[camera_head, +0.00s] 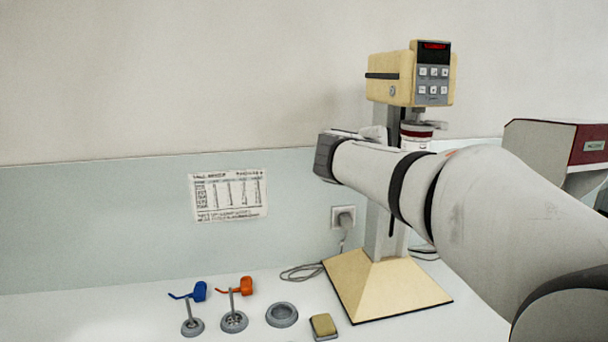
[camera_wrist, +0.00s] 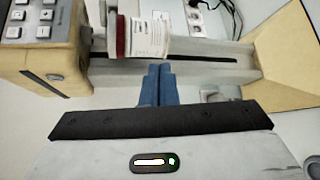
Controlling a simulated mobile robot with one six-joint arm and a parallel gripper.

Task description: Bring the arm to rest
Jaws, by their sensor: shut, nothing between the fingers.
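My arm reaches in from the right in the head view and crosses in front of the cream mill's column. The mill (camera_head: 386,88) stands upright on a cream pyramid-shaped base (camera_head: 385,287). In the wrist view my gripper (camera_wrist: 157,72) has its blue fingers shut together with nothing between them. They point towards the mill's column (camera_wrist: 190,75). A white container with a dark red band (camera_wrist: 145,35) sits under the mill's head, just beyond the fingertips. It also shows in part above my arm in the head view (camera_head: 417,130). I cannot tell whether the fingers touch anything.
On the counter stand a blue-handled tool (camera_head: 198,292), an orange-handled tool (camera_head: 246,286), a grey ring-shaped dish (camera_head: 282,314) and a yellow-topped block (camera_head: 323,325). A white and red device (camera_head: 560,150) is at the right. The counter's left part is clear.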

